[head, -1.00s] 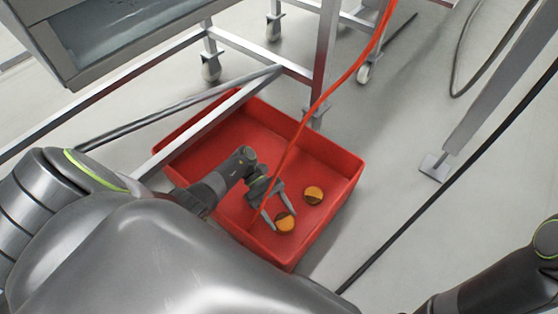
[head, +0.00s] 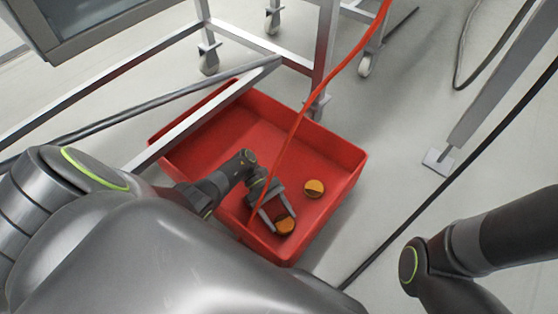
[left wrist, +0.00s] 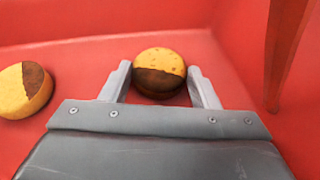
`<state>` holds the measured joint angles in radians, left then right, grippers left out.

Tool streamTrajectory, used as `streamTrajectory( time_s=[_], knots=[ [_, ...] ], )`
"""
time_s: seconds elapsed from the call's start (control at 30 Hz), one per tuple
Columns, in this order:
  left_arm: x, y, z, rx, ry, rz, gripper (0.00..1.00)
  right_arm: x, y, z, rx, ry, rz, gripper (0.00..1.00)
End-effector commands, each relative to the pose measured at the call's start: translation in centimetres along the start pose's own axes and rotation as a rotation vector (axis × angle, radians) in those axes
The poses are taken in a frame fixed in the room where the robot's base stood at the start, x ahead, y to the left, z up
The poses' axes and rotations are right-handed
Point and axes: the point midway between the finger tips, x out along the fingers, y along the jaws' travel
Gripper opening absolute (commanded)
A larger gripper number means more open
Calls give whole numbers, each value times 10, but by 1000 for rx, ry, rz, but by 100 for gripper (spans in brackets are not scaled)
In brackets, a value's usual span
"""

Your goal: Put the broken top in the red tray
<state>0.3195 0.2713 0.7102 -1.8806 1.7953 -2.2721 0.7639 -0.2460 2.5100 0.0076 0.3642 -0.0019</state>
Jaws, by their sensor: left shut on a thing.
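The red tray (head: 350,178) lies on the floor, partly behind a metal bar and my left arm. Two round yellow-and-brown pieces are inside it. My left gripper (head: 282,221) reaches down into the tray and is shut on the nearer round piece (head: 286,228). In the left wrist view this piece (left wrist: 158,62) sits between the two fingers (left wrist: 160,88), its upper half yellow and its lower half brown. The other round piece (head: 314,188) rests free on the tray floor; it also shows at the left of the left wrist view (left wrist: 18,92). I cannot tell which one is broken.
A red cable (head: 330,84) hangs across the tray, close to my left gripper. A metal frame on casters (head: 324,50) stands over the tray's far side. A black cable (head: 420,215) crosses to the right of the tray. Floor there is mostly clear.

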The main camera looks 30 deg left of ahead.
Motion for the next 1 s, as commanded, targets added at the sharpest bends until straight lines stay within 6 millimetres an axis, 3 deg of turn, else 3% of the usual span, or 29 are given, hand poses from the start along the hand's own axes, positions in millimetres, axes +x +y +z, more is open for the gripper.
streamTrajectory(
  time_s=[0.37,0.4,0.57,0.93,1.0],
  knots=[
    [2,0,-4,0,0,0,45,-4,1,-2,2,-2,4,36],
    [1,0,-3,0,-1,0,58,-3,0,-1,2,-2,5,36],
    [1,0,-2,-1,0,0,77,-3,0,-1,2,-2,5,36],
    [-1,0,2,-1,0,0,77,2,0,1,2,-1,5,36],
    [-9,0,0,-2,3,0,77,1,0,0,2,1,2,36]
  ],
)
